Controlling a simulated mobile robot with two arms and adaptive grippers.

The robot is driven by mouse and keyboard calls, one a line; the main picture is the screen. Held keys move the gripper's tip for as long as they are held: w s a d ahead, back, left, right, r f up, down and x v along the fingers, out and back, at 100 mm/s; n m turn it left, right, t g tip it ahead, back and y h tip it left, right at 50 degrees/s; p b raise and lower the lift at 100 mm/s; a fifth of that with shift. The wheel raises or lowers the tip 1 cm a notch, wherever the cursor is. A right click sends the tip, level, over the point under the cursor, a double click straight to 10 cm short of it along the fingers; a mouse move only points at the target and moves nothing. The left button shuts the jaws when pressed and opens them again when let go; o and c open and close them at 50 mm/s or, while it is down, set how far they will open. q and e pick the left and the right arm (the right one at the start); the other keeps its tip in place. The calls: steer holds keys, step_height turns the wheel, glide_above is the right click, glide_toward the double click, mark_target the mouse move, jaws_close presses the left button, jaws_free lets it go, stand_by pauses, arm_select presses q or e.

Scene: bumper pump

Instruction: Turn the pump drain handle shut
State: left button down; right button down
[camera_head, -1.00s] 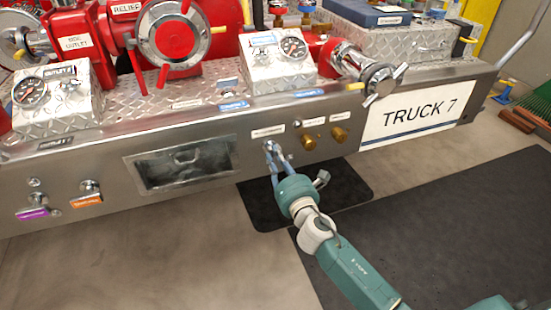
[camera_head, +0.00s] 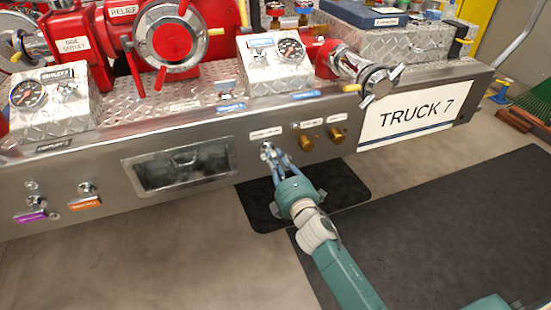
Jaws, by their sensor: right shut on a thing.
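The pump drain handle (camera_head: 265,147) is on the steel front panel, under a small white label (camera_head: 266,133) too small to read surely. Only a bit of its metal shows between my fingertips. My right gripper (camera_head: 271,157) reaches up from the lower right and is shut on this handle. Its fingers hide most of the handle, so I cannot tell its exact angle. My left gripper is not in view.
Two brass knobs (camera_head: 307,141) sit just right of the handle. A recessed window (camera_head: 182,166) lies to the left, with purple and orange tagged pulls (camera_head: 88,190) beyond it. A red valve and gauges stand above. The floor in front is open.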

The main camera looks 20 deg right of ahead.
steer(key=shift+f+m, duration=0.1)
steer(key=shift+m, duration=0.4)
steer(key=c, duration=1.7)
jaws_free()
steer(key=shift+o, duration=0.2)
steer(key=s, duration=1.2)
steer(key=shift+d, duration=0.25)
